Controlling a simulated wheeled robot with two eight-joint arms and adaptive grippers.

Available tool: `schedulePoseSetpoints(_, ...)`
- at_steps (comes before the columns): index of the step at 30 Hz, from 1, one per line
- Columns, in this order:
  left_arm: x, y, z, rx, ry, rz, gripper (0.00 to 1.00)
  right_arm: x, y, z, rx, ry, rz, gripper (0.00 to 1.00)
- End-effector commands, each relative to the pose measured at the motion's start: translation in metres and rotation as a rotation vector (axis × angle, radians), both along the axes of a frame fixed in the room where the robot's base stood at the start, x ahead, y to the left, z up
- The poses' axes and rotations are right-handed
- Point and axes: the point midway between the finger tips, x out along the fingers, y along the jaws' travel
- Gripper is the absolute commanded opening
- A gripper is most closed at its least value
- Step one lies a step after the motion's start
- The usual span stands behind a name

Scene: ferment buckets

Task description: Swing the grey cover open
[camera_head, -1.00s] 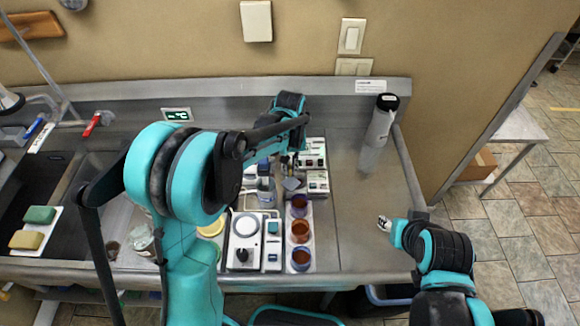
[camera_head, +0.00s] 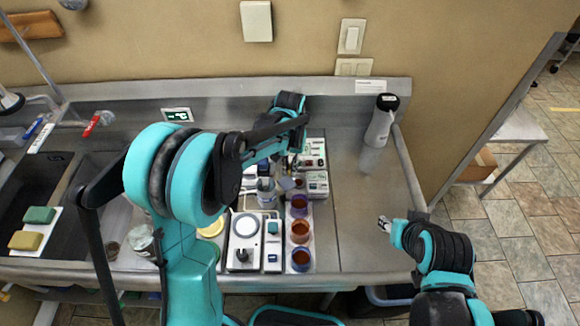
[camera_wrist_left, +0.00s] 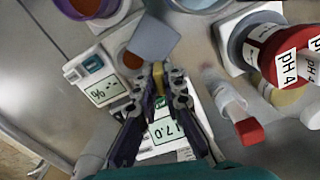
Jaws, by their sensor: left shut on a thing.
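The grey cover (camera_wrist_left: 155,38) is a flat square plate in the left wrist view, just beyond my fingertips. An orange-brown round opening shows beside its left edge. My left gripper (camera_wrist_left: 159,88) is shut on a small tan tab at the cover's near edge. In the head view the cover (camera_head: 286,183) is small, behind the row of cups, and my left gripper (camera_head: 282,168) is mostly hidden by its arm. My right gripper (camera_head: 384,224) is over the right side of the counter, away from the cover; its jaws are too small to read.
Meters with displays (camera_wrist_left: 105,88) stand close to the left gripper. Cups with orange-brown contents (camera_head: 300,231) stand in front.

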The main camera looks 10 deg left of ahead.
Motion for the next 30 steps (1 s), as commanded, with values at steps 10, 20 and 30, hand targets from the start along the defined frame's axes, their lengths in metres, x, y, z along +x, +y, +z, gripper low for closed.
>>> schedulePoseSetpoints(10,0.000,0.000,0.000,0.000,0.000,0.001,0.30,0.000,0.000,0.000,0.000,0.000,0.000,0.40)
schedulePoseSetpoints(20,0.000,0.000,0.021,0.000,0.000,0.001,0.30,0.000,0.000,0.000,0.000,0.000,0.000,0.40)
schedulePoseSetpoints(30,0.000,0.000,0.093,0.000,0.000,0.001,0.30,0.000,0.000,0.000,0.000,0.000,0.000,0.40)
